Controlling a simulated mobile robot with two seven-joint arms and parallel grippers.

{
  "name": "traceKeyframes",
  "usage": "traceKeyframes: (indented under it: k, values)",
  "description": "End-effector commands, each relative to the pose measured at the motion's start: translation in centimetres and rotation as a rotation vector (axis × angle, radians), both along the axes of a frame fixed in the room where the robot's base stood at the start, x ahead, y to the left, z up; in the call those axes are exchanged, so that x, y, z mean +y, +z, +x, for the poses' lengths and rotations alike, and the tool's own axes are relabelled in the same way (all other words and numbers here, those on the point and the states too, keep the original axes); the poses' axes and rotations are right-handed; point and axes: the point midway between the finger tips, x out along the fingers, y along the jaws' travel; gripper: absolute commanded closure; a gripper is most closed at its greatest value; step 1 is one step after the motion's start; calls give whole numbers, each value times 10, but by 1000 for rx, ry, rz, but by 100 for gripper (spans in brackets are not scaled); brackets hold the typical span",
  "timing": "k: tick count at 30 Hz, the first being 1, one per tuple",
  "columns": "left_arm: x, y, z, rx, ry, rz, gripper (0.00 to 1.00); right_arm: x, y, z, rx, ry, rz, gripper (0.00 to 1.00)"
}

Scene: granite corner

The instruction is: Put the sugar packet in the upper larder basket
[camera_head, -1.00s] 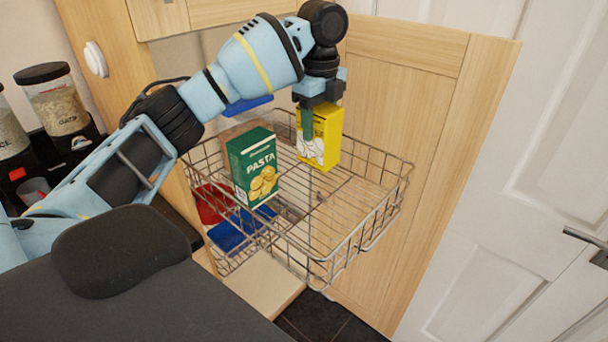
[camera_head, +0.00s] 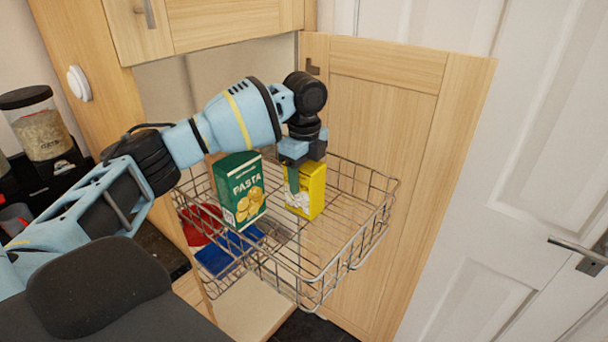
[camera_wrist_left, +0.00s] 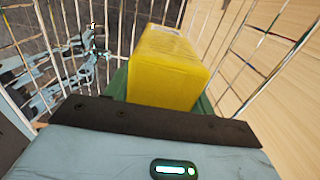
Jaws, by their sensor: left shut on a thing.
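The yellow sugar packet (camera_head: 312,191) is upright inside the upper larder basket (camera_head: 340,262), a wire basket pulled out of the cupboard. My left gripper (camera_head: 304,172) points down and is shut on the packet's upper part. The packet's base is close to the basket floor; I cannot tell whether it touches. In the left wrist view the yellow packet (camera_wrist_left: 166,68) sits between the green fingers, with basket wires around it. My right gripper is not in view.
A green pasta box (camera_head: 240,190) stands in the basket just left of the packet. A lower basket holds a blue item (camera_head: 228,252) and a red item (camera_head: 203,222). The wooden cupboard door (camera_head: 385,110) stands behind. The basket's front right is clear.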

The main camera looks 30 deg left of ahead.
Motion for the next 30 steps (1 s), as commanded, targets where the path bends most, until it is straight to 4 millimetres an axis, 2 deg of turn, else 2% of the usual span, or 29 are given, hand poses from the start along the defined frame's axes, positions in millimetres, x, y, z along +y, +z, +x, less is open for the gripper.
traceKeyframes:
  k: [8,9,14,25,30]
  values:
    - [0,0,0,-3,0,0,85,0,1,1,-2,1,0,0]
    - [0,-2,0,-1,0,1,44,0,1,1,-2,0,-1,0]
    - [0,-2,0,-1,0,1,24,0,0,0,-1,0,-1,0]
    - [0,2,0,-1,0,0,24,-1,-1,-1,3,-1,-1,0]
    - [0,25,1,-3,0,-1,24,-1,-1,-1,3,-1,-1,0]
